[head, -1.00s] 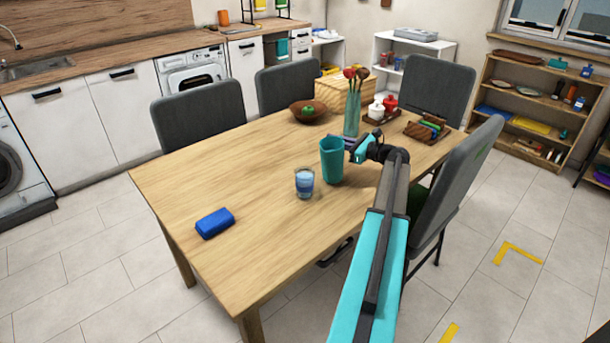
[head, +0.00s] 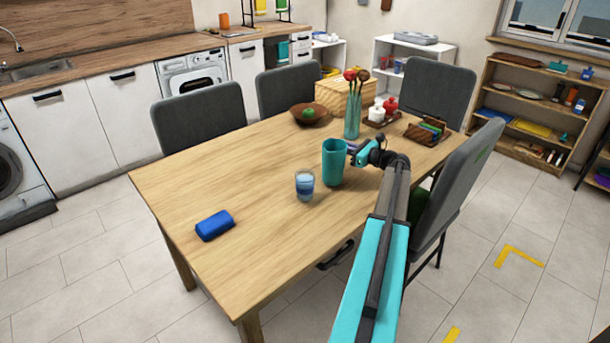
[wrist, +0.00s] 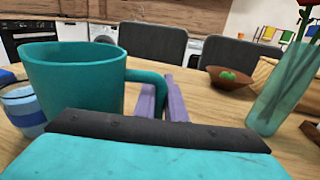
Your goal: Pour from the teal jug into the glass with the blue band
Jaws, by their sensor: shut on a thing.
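The teal jug (head: 332,164) is upright at the right part of the wooden table; I cannot tell if its base touches the top. My gripper (head: 355,149) is shut on the jug's handle from the right. In the wrist view the purple fingers (wrist: 166,98) are at the handle of the jug (wrist: 75,80). The glass with the blue band (head: 305,186) stands on the table just left of and nearer than the jug. The glass also shows at the left edge of the wrist view (wrist: 22,108), partly behind the jug. The jug's contents are hidden.
A blue block-like item (head: 214,225) lies at the table's front left. A vase with flowers (head: 353,115) stands behind the jug, with a brown bowl (head: 311,114) and a tray (head: 382,119) near it. Grey chairs surround the table.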

